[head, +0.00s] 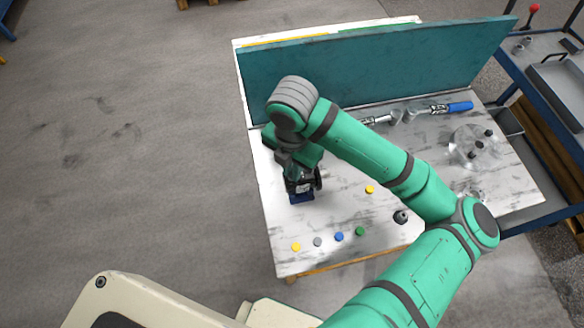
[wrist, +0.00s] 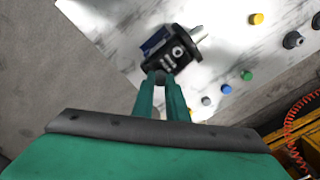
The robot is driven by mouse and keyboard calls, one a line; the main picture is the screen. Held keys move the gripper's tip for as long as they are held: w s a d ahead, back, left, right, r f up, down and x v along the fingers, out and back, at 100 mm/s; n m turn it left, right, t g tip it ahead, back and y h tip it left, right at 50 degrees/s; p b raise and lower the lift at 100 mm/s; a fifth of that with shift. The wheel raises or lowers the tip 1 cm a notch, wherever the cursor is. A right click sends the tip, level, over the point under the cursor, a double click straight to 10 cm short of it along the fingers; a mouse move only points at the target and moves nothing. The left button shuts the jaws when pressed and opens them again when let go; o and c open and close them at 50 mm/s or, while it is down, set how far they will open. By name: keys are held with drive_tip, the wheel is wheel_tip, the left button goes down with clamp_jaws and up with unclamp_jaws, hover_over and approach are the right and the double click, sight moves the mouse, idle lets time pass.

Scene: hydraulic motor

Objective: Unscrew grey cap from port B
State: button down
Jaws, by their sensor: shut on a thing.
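The hydraulic motor (head: 301,197), black with a blue part, stands on the worktable under the end of my arm. In the wrist view the motor (wrist: 172,56) shows its dark face, a round port and a pale shaft pointing up right. My gripper (wrist: 160,81) is at the motor's lower left edge, its green fingers shut on a small grey cap (wrist: 160,76). The cap is mostly hidden between the fingertips, and I cannot tell whether it is still seated in the port. No port letter is readable. In the head view my arm hides the fingertips.
Loose yellow (head: 296,247), grey (head: 317,241), blue (head: 338,237) and green (head: 360,231) caps lie along the table's front. Another yellow cap (head: 370,189) and a dark fitting (head: 401,217) lie further right. A teal panel (head: 375,65) closes the back. A blue-handled tool (head: 452,107) lies before it.

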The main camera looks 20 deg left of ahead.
drive_tip(key=c, duration=1.9)
unclamp_jaws()
drive_tip(key=shift+o, duration=0.2)
drive_tip(key=m, duration=0.4)
drive_tip(key=shift+m, duration=0.4)
drive_tip(key=m, duration=0.5)
drive_tip(key=shift+m, duration=0.3)
clamp_jaws()
